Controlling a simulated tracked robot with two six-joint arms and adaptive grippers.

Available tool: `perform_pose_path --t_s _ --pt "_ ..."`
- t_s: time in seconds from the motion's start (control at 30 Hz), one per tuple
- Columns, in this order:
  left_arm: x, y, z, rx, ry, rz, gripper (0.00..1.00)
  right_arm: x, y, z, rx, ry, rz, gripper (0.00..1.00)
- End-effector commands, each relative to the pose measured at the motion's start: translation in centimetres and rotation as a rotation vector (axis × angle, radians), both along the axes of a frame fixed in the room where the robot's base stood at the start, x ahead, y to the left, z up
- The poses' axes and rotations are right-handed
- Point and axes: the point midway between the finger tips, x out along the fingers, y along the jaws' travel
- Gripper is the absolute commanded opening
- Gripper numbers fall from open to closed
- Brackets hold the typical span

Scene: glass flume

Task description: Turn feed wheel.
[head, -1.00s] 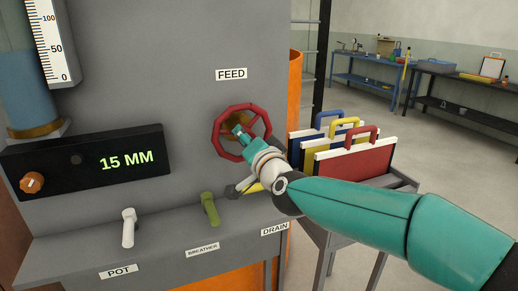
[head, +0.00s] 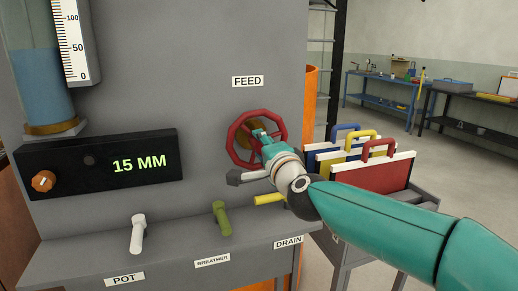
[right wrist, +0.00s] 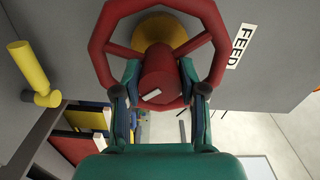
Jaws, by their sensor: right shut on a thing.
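The red feed wheel (head: 233,143) is mounted on the grey panel under the FEED label (head: 248,81). It also shows in the right wrist view (right wrist: 97,42), with a brass-coloured boss behind its spokes. My right gripper (head: 262,136) is at the wheel's centre. In the right wrist view its two fingers (right wrist: 160,78) are shut on the red hub of the wheel, one on each side. The gripper hides part of the wheel in the head view. My left gripper is not in view.
A display (head: 139,165) reads 15 MM. Below the wheel are a white POT lever (head: 137,232), a green BREATHER lever (head: 221,217) and a yellow DRAIN lever (head: 269,199). A rack of coloured boards (head: 372,180) stands to the right, near my forearm.

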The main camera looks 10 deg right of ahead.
Motion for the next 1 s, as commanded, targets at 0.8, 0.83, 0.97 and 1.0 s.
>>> perform_pose_path --t_s 0.8,0.83,0.97,1.0 --pt "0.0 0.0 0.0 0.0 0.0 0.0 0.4 -0.1 0.0 -0.1 -0.001 0.001 0.001 0.66" --pt "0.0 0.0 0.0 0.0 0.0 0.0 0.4 -0.2 0.0 -0.1 0.0 0.001 0.001 0.66" --pt "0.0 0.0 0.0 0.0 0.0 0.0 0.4 -1.2 -0.2 0.0 -0.002 0.001 0.001 0.66" --pt "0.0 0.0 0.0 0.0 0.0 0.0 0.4 -1.7 -0.3 0.0 -0.002 0.001 0.002 0.66"
